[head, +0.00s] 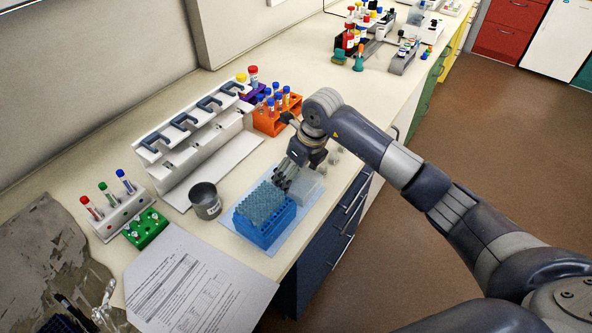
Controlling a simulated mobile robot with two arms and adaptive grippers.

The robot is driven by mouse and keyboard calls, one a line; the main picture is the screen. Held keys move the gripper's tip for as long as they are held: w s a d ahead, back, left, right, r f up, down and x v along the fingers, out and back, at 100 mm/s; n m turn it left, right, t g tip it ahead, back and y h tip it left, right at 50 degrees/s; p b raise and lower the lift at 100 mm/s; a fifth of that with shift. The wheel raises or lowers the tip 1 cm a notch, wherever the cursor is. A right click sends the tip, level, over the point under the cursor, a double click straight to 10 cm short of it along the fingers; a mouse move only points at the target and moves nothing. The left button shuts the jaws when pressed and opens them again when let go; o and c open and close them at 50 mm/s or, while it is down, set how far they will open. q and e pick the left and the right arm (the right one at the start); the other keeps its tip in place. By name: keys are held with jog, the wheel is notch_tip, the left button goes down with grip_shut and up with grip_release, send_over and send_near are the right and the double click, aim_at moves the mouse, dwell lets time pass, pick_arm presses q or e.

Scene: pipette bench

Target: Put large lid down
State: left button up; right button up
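A clear, box-shaped large lid (309,190) is at the right end of the pale blue mat (289,243), beside the blue tip rack (262,229). The rack's top is filled with rows of tips. My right gripper (284,182) points down at the lid's left side, between lid and rack, with its fingertips overlapping the lid's edge. Whether the fingers are closed on the lid, and whether the lid touches the mat, I cannot tell. My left gripper is not in view.
A grey metal cup (205,201) stands left of the rack. Behind are a white pipette stand (190,150) and an orange tube rack (277,121). A tube stand (119,215), a green rack (146,229) and printed paper (195,285) lie left. The bench edge is close on the right.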

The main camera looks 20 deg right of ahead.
aim_at(306, 182)
jog(key=o, duration=1)
jog(key=shift+r, duration=0.3)
jog(key=b+v, duration=0.2)
jog(key=v, duration=0.9)
jog(key=shift+s+d+r+b, duration=0.1)
jog(key=shift+d+r+b, duration=0.05)
jog(key=shift+r+b, duration=0.15)
jog(key=shift+f, duration=0.1)
